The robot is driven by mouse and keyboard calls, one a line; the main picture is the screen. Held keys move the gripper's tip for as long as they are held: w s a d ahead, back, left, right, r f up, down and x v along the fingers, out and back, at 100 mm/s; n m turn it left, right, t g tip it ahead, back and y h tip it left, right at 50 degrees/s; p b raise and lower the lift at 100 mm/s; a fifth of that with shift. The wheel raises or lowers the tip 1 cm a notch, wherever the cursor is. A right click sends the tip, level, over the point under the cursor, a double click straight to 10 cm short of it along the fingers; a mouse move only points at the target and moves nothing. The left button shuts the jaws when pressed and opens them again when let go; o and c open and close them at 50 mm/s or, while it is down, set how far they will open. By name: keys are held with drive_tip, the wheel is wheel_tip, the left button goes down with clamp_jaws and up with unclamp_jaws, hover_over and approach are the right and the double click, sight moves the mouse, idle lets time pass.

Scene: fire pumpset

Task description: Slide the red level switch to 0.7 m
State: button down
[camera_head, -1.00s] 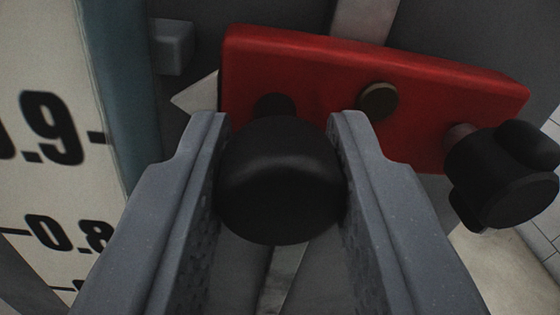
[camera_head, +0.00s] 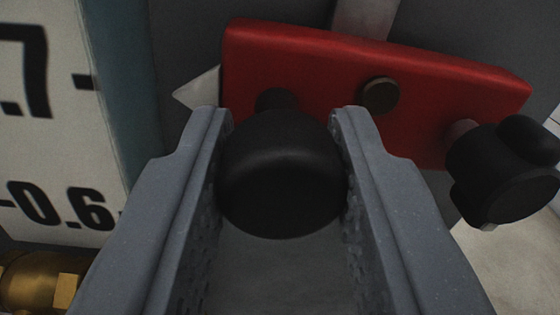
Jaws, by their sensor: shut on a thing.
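The red level switch (camera_head: 320,70) is a red plate across the upper middle of the view, tilted slightly down to the right. A black round knob (camera_head: 282,175) stands out from its left part. My gripper (camera_head: 282,150) is shut on this knob, one finger on each side. A pale pointer (camera_head: 198,90) sticks out from the plate's left edge toward the scale. The white scale (camera_head: 45,140) at the left shows ".7" and "0.6" in black. The pointer tip is roughly level with the mark beside ".7", slightly right of the scale's blue-grey edge.
A black lobed knob (camera_head: 505,175) stands at the plate's right end. A brass bolt (camera_head: 379,95) sits mid-plate. A pale vertical rail (camera_head: 365,18) shows above the plate. A brass fitting (camera_head: 35,282) is at the lower left, below the scale.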

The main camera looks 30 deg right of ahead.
drive_tip(key=shift+f, duration=0.75)
drive_tip(key=c, duration=1.1)
unclamp_jaws()
drive_tip(key=shift+c, duration=0.2)
drive_tip(key=shift+s+a, duration=0.1)
drive_tip(key=p+v, duration=0.2)
drive_tip(key=v, duration=1.1)
drive_tip(key=shift+s, duration=0.3)
drive_tip(key=shift+a, duration=0.1)
